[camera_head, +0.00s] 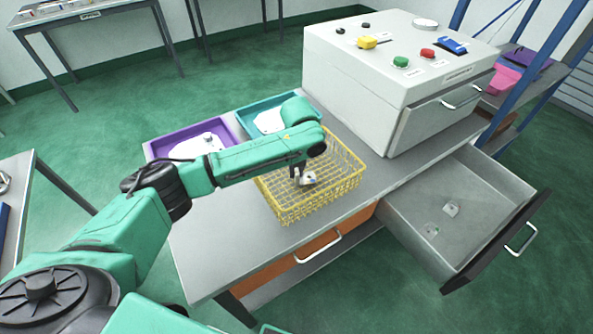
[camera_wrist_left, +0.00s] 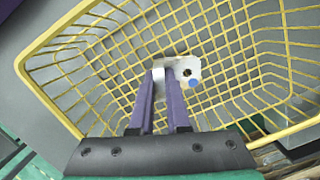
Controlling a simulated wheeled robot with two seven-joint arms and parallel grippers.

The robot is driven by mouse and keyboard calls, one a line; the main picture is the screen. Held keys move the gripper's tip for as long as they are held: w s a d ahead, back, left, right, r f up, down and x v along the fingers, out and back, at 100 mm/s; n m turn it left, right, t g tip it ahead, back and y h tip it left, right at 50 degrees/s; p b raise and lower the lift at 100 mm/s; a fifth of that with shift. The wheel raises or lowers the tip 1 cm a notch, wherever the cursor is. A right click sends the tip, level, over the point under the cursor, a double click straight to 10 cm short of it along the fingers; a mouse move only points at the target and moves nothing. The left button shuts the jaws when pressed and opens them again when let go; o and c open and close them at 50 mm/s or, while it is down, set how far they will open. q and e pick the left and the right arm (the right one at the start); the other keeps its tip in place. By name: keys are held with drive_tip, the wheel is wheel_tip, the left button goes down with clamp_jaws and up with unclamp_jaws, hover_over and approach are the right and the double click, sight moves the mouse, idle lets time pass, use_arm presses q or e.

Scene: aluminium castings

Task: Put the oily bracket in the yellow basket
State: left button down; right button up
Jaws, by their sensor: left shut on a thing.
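The yellow wire basket (camera_head: 290,213) stands on the grey bench; its mesh fills most of the left wrist view (camera_wrist_left: 262,62). My left gripper (camera_head: 297,177) reaches down inside the basket's rim, shut on a pale metal bracket (camera_head: 309,180). In the left wrist view the gripper's purple fingers (camera_wrist_left: 167,78) pinch the bracket (camera_wrist_left: 206,68), which has a dark hole and a blue spot. Whether the bracket touches the basket floor I cannot tell. Oil on it is not clear to see. My right gripper is not in view.
A purple tray (camera_head: 158,148) and a teal tray (camera_head: 246,113) stand behind the basket on the left, with pale parts. A grey machine (camera_head: 345,75) with buttons stands behind right. An open metal drawer (camera_head: 478,190) at the right holds small pieces. The bench's front left is clear.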

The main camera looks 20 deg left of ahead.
sight(298, 174)
use_arm(q)
drive_tip(key=shift+f, duration=0.4)
drive_tip(key=shift+w+f, duration=0.1)
drive_tip(key=shift+f, duration=0.05)
drive_tip(key=c, duration=0.9)
unclamp_jaws()
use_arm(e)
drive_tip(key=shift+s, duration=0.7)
use_arm(q)
wheel_tip(298, 174, up, 12)
drive_tip(key=s, duration=0.1)
drive_tip(key=shift+s+d+b, duration=0.3)
drive_tip(key=shift+s+d, duration=0.05)
drive_tip(key=shift+d, duration=0.1)
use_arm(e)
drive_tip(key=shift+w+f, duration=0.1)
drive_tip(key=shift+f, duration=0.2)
